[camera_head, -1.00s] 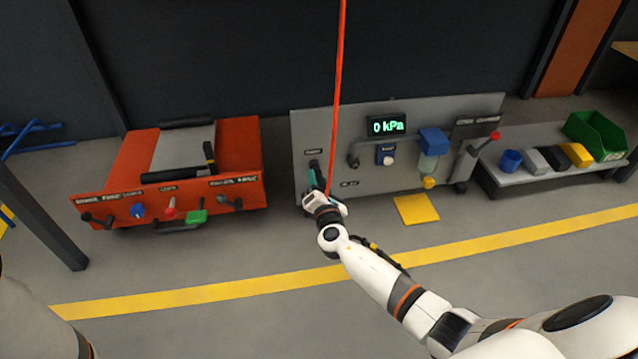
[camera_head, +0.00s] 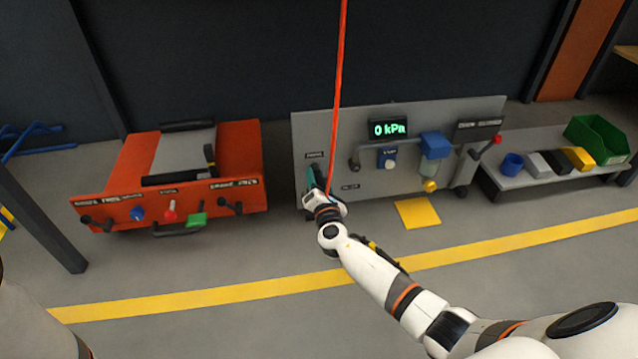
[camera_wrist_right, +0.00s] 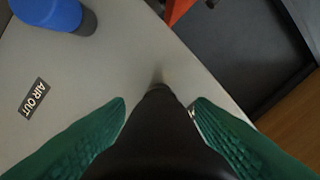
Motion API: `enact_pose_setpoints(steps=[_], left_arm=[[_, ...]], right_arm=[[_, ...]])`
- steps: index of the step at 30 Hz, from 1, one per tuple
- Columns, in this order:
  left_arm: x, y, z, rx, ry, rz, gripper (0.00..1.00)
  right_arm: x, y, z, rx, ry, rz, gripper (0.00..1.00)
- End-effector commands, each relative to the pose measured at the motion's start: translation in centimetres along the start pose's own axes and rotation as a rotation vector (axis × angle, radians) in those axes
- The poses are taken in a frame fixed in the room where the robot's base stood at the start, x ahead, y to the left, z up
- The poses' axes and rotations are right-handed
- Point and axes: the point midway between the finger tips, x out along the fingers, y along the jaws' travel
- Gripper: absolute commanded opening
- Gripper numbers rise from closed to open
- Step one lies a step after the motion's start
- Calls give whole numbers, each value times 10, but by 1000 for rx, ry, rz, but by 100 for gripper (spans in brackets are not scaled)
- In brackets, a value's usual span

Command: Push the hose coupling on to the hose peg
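In the head view my right gripper (camera_head: 312,178) is at the left end of the grey panel (camera_head: 410,178). In the right wrist view its green ribbed fingers (camera_wrist_right: 158,106) press on both sides of a dark, tapering hose coupling (camera_wrist_right: 160,130). The coupling's narrow end points at the pale panel face. The hose peg cannot be made out; the gripper and coupling cover that spot, so I cannot tell whether they touch. A red hose (camera_head: 338,85) hangs from above down to my right gripper. My left gripper is out of view.
The panel's display (camera_head: 388,128) reads 0 kPa. An AIR OUT label (camera_wrist_right: 34,97) and a blue part (camera_wrist_right: 48,12) show in the wrist view. An orange unit (camera_head: 240,150) stands left, a low bench with a green bin (camera_head: 597,138) right. The floor in front is largely clear.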

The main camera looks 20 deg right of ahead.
Motion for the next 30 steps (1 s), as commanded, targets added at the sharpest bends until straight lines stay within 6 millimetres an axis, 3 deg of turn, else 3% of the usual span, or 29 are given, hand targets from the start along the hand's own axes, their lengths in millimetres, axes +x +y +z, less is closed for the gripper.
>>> enact_pose_setpoints(steps=[2, 14, 24, 30], left_arm=[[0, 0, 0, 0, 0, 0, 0], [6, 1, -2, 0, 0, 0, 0], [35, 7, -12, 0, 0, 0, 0], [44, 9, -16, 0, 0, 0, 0]], right_arm=[[0, 0, 0, 0, 0, 0, 62], [-10, 0, 0, -2, -4, 1, 62], [-79, -1, -2, -1, -5, 3, 62], [-110, -1, -1, -1, -2, 1, 62]])
